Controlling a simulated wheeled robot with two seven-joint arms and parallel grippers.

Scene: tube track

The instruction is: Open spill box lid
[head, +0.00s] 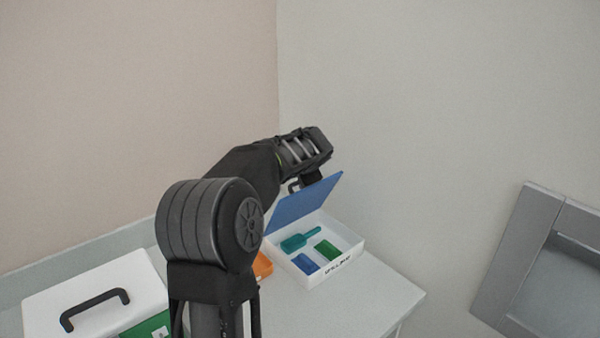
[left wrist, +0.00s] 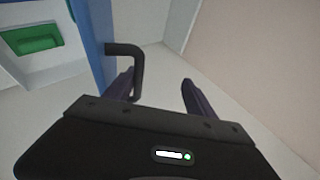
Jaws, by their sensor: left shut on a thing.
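The white spill box (head: 353,255) stands on the table with its blue lid (head: 303,201) raised and tilted up. Inside lie a teal scoop-like item (head: 298,241), a green block (head: 327,249) and a blue block (head: 305,264). My left gripper (head: 308,180) is at the lid's upper edge, shut on the dark lid handle. In the left wrist view, the black handle (left wrist: 138,58) sticks out from the blue lid (left wrist: 92,40) beside the left finger of my gripper (left wrist: 158,84). The fingers' exact contact is hard to see. My right gripper is out of view.
A white case (head: 60,295) with a black handle and green front stands at the left. An orange item (head: 262,265) is partly hidden behind my left arm. Walls rise behind the table (head: 345,305). A grey frame (head: 530,250) is at the right. The table's front right is clear.

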